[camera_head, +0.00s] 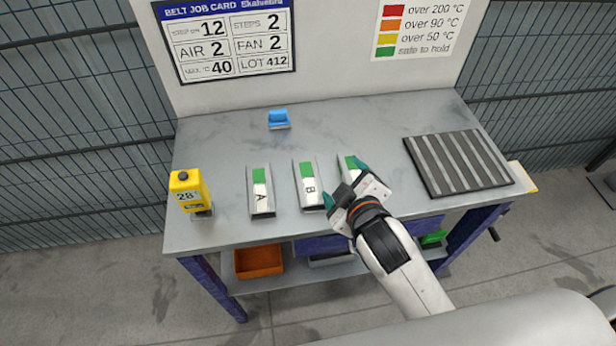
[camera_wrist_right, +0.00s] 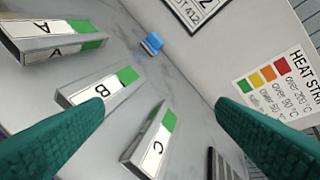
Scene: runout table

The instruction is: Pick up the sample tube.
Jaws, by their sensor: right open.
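Three silvery rectangular pieces lie in a row on the table, each with a letter label and a green strip: piece A (camera_head: 261,196), piece B (camera_head: 310,187) and piece C (camera_head: 345,166). The frames do not mark which is the sample tube. My right gripper (camera_head: 345,183) is open and empty over piece C and hides its near part in the head view. In the right wrist view, piece C (camera_wrist_right: 151,146) shows between the two teal fingers, piece B (camera_wrist_right: 100,88) beside the left finger, and piece A (camera_wrist_right: 50,40) at upper left. My left gripper is out of view.
A yellow device reading 28 (camera_head: 187,190) stands at the table's left front. A small blue object (camera_head: 279,119) sits at the back. A dark ribbed rack (camera_head: 422,161) lies at right. An orange bin (camera_head: 258,261) is on the shelf below.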

